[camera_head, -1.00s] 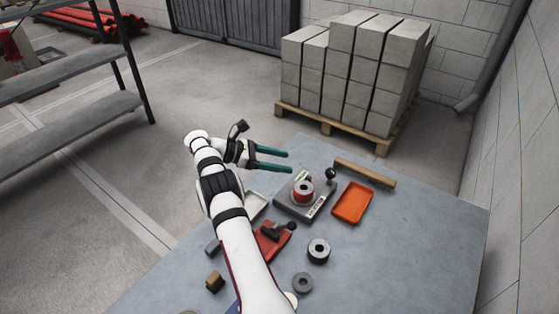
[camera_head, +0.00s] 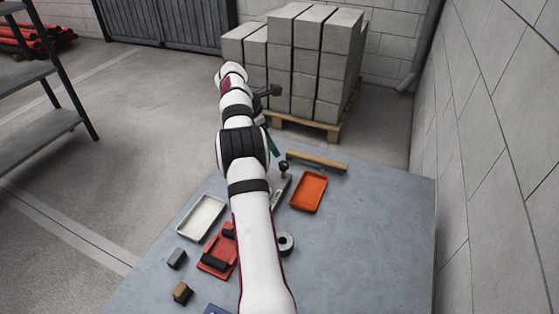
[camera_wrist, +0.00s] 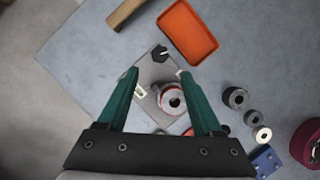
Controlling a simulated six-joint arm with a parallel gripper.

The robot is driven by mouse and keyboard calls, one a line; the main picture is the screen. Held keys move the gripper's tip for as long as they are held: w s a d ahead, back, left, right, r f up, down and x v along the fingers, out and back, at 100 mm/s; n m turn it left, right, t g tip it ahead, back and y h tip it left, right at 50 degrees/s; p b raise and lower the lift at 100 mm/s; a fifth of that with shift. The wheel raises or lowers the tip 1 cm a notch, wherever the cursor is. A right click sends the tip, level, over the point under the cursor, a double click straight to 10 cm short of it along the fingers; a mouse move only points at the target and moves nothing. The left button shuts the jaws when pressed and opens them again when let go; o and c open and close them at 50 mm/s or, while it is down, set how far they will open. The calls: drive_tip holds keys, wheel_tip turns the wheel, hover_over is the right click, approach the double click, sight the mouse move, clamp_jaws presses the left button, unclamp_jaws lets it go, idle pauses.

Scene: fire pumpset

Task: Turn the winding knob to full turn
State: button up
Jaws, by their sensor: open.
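The winding device has a grey base (camera_wrist: 150,72) with a red and white spool (camera_wrist: 171,99) and a black knob (camera_wrist: 158,52) on it. In the wrist view my gripper (camera_wrist: 157,74) is open and empty, its green fingers reaching over the device. The knob shows beyond the fingertips, the spool between the fingers. Contact cannot be told. In the head view the knob (camera_head: 284,167) and part of the base (camera_head: 279,193) show right of my arm, which hides the spool. One green finger (camera_head: 272,147) shows.
An orange tray (camera_head: 309,192) and a wooden bar (camera_head: 317,161) lie beside the device. A white tray (camera_head: 202,218), a red tray (camera_head: 216,262) and small blocks lie left of my arm. Several grey and black rings (camera_wrist: 235,98) lie right of the device in the wrist view.

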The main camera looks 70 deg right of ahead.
sight(283, 164)
drive_tip(key=x, duration=0.8)
drive_tip(key=shift+s+d+f, duration=0.1)
drive_tip(key=shift+d+f, duration=0.05)
drive_tip(key=shift+f, duration=0.25)
clamp_jaws()
